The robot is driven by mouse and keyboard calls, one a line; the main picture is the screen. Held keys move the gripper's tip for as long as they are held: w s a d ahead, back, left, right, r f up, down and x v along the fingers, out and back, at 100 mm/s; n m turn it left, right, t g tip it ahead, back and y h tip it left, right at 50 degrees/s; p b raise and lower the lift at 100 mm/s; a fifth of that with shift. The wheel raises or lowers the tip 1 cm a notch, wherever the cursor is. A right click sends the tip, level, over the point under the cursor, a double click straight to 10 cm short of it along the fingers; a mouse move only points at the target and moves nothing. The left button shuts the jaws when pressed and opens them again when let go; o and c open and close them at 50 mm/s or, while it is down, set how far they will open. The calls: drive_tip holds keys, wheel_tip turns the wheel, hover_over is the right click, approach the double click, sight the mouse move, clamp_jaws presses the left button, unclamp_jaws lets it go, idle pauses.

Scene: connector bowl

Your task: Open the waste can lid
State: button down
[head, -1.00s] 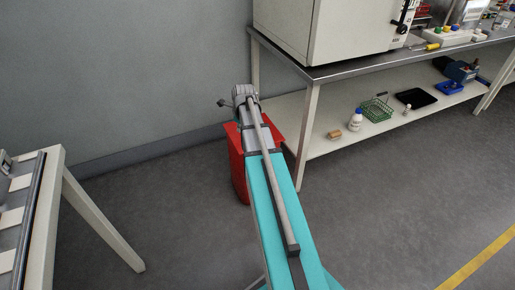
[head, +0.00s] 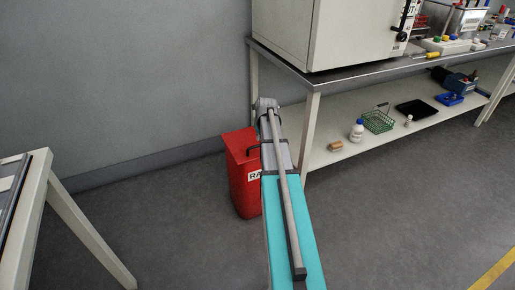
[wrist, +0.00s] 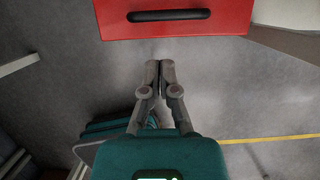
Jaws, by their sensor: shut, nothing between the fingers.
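The red waste can (head: 240,190) stands on the floor by the wall, left of the bench leg. Its lid (head: 236,141) looks closed. My arm covers the can's right side and part of its label. In the wrist view, a red face of the can (wrist: 220,20) with a long black handle (wrist: 168,15) fills the top middle. My gripper (wrist: 160,64) is shut and empty, its fingertips just below the red edge in the picture. They look apart from the handle. In the head view a small dark bar shows at the lid's front; I cannot tell whether it is handle or gripper.
A steel bench (head: 320,78) with a white cabinet (head: 330,30) stands to the right. Its lower shelf (head: 370,135) holds a bottle, a green basket and a black tray. Another table (head: 40,180) is at the left. The floor between is clear.

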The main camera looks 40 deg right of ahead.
sight(255, 154)
drive_tip(key=shift+f, duration=0.2)
drive_tip(key=b+x, duration=0.9)
drive_tip(key=shift+w+f, duration=0.2)
drive_tip(key=shift+f, duration=0.05)
idle(0.3)
